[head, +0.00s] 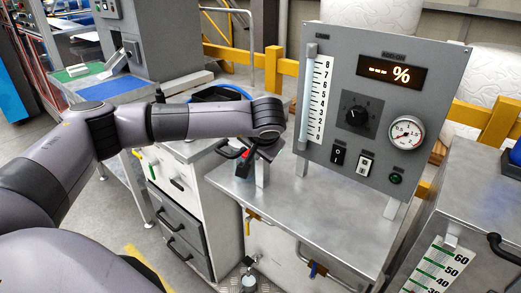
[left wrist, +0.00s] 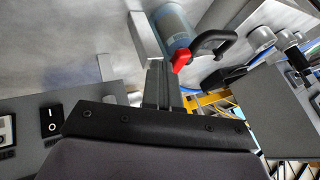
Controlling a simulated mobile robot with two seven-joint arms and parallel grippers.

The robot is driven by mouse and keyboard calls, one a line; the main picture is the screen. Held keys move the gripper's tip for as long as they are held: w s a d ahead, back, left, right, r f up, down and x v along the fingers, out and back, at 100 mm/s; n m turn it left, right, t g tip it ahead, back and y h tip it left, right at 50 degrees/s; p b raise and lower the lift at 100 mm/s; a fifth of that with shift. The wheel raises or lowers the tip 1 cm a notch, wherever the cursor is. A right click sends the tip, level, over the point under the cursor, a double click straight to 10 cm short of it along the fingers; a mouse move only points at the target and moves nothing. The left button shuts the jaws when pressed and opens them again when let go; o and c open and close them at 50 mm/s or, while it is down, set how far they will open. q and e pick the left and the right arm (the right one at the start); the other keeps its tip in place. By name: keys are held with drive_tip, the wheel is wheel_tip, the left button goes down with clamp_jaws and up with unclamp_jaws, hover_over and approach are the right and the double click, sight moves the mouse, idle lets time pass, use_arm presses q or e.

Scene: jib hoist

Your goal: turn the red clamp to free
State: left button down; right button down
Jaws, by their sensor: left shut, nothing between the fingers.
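The red clamp (head: 246,153) is a small red piece at the left end of the steel bench, partly covered by my left gripper in the head view. In the left wrist view the red clamp (left wrist: 181,60) sits at the lower end of a grey-blue cylinder (left wrist: 170,25), beside a black loop handle (left wrist: 213,42). My left gripper (head: 257,152) points down beside the clamp. In the left wrist view its fingers (left wrist: 158,70) are shut and empty, with the tips just left of the red clamp. I cannot tell whether they touch it. My right gripper is out of view.
A grey panel (head: 345,165) with a scale, knob, gauge and switches stands on the bench (head: 290,210), right of the gripper. A drawer cabinet (head: 180,210) stands to the left. Yellow and blue valve handles are on the bench front. The bench top before the panel is clear.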

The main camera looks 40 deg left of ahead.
use_arm(q)
drive_tip(key=shift+s+a, duration=0.1)
drive_tip(key=shift+a, duration=0.2)
drive_tip(key=shift+d, duration=0.1)
drive_tip(key=s+d+r, duration=0.3)
drive_tip(key=d+r, duration=0.4)
drive_tip(key=d, duration=0.2)
drive_tip(key=shift+s+d+r+b, duration=0.2)
drive_tip(key=shift+d+r+b, duration=0.05)
drive_tip(key=shift+r+b, duration=0.15)
idle(0.4)
